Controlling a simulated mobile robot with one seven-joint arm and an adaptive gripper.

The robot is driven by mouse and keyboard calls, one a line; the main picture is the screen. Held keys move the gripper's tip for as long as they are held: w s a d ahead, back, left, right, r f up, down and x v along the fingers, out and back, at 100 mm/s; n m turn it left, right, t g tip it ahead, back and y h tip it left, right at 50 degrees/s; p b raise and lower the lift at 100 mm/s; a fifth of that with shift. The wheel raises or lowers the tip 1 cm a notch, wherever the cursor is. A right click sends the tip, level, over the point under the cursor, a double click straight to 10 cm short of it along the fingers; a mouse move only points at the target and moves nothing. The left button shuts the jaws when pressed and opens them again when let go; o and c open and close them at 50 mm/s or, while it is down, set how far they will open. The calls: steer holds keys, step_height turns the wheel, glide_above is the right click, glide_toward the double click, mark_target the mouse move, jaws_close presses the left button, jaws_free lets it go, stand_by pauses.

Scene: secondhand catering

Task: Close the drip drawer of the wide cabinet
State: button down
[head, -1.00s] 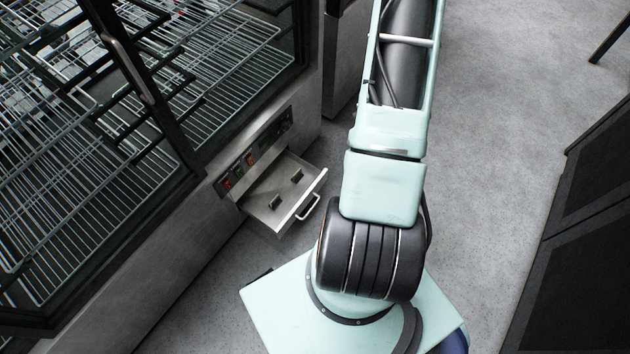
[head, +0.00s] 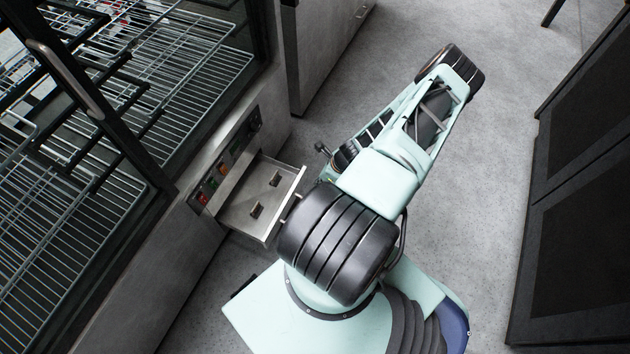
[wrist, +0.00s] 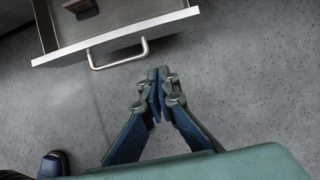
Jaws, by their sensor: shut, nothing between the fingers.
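The drip drawer (head: 262,207) is a shallow metal tray pulled out from the low front of the wide cabinet (head: 198,137). Two small dark pieces show on its floor. In the wrist view the drawer front (wrist: 130,30) carries a bar handle (wrist: 118,54), and in the head view that handle is mostly hidden by my arm. My gripper (wrist: 157,76) is shut and empty, its fingertips just outside the drawer front, right of and slightly below the handle, apparently not touching it. In the head view my gripper (head: 322,150) shows small beside the drawer's right corner, partly hidden by my arm.
A control panel (head: 228,160) with coloured switches is above the drawer. Wire racks (head: 190,75) fill the glazed cabinet. Another metal cabinet (head: 325,45) stands behind, and a dark cabinet (head: 585,180) stands at right. The grey floor (head: 500,110) between is clear.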

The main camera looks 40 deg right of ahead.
steer(key=w+a+f+b, duration=0.2)
steer(key=w+f, duration=0.4)
steer(key=f, duration=0.1)
steer(key=shift+w+a+b, duration=0.15)
steer(key=shift+a+b, duration=0.15)
steer(key=shift+b, duration=0.05)
